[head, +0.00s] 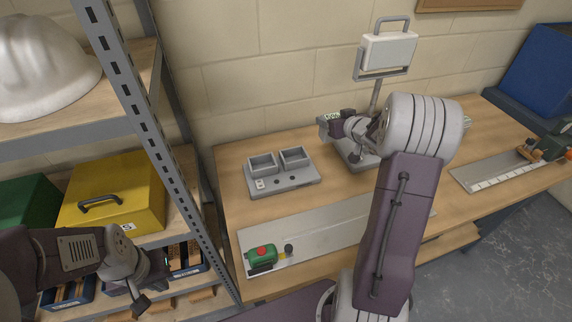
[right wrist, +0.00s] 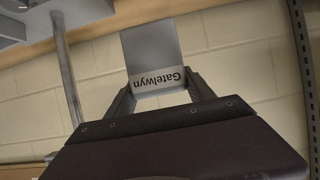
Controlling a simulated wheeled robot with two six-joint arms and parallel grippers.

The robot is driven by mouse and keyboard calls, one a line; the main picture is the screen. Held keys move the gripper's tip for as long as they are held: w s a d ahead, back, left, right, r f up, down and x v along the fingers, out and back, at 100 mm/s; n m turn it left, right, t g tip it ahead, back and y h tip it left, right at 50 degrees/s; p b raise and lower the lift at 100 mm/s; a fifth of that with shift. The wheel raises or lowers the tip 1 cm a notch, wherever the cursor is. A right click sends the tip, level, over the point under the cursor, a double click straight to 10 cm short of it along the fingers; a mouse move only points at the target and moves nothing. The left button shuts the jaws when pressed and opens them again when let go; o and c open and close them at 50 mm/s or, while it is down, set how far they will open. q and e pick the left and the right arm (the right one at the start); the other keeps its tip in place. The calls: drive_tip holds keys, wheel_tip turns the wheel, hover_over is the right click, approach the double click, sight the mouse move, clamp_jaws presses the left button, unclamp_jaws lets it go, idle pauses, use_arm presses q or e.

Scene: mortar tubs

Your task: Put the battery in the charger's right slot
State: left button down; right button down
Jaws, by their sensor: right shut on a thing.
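The charger (head: 283,181) is a grey unit on the workbench with two open box-like slots side by side; the right slot (head: 295,157) looks empty. My right gripper (head: 329,120) is in the air behind and to the right of the charger, above the bench. It is shut on the battery (right wrist: 150,48), a grey block with a white band reading "Gatelwyn", upside down in the right wrist view. In the head view the battery is small and partly hidden by the gripper. My left gripper (head: 148,285) is low in front of the shelf; its finger gap is unclear.
A lamp on a stand (head: 388,52) rises behind my right arm. A green tool with a red button (head: 263,256) lies on a grey strip at the bench front. The shelf rack (head: 150,110) at left holds a yellow case (head: 115,190) and a white helmet (head: 42,65).

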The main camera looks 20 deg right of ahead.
drive_tip(key=shift+f, duration=0.1)
drive_tip(key=w+a+f+b, duration=0.1)
drive_tip(key=a+f, duration=0.2)
drive_tip(key=w+a+f+b, duration=0.1)
drive_tip(key=a+f, duration=0.3)
drive_tip(key=w+a+f+b, duration=0.1)
drive_tip(key=w+a+f, duration=0.1)
drive_tip(key=a+f, duration=0.1)
drive_tip(key=shift+a+f+b, duration=0.3)
drive_tip(key=shift+a+f, duration=0.1)
drive_tip(key=shift+a, duration=0.1)
drive_tip(key=shift+s, duration=0.1)
drive_tip(key=shift+c, duration=1.9)
unclamp_jaws()
drive_tip(key=shift+f, duration=0.15)
